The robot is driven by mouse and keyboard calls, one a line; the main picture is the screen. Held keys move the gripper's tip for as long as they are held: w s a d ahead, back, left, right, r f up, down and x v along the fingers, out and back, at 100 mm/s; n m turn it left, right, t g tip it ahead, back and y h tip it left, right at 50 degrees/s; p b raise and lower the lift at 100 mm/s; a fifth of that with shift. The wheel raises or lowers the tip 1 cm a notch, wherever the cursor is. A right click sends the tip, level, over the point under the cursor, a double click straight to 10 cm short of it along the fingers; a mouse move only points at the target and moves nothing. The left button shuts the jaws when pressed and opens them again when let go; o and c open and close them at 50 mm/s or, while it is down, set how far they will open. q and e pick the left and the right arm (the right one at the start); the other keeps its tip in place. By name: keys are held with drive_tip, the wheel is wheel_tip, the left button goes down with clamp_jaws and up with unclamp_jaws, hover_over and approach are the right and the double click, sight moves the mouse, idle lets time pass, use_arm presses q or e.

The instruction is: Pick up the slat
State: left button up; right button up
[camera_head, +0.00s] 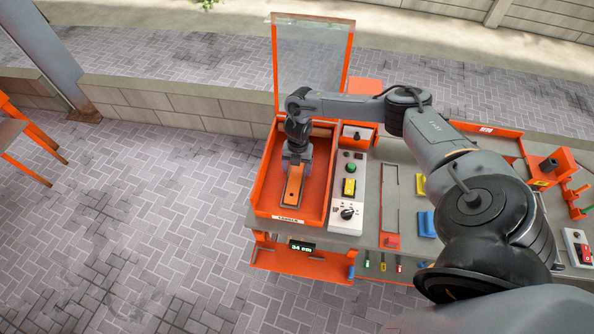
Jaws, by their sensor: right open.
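The slat (293,187) is a short orange strip with a small dark hole near its front end. It lies in the orange open-lidded box (262,196) on the workbench. My right gripper (296,164) reaches in from the right and points down over the slat's far end, with its jaws open. The gripper hides that far end, and I cannot tell whether the fingers touch the slat. My left gripper is not in view.
The box's clear lid (312,65) stands up behind. A control panel (348,190) with a green button and yellow switch is right of the box. Blue and yellow pieces, a grey tray and an orange stand are farther right. Paved floor lies left.

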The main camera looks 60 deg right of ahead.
drive_tip(key=shift+c, duration=0.2)
drive_tip(key=c, duration=1.4)
drive_tip(key=shift+o, duration=0.2)
drive_tip(key=shift+r, duration=0.1)
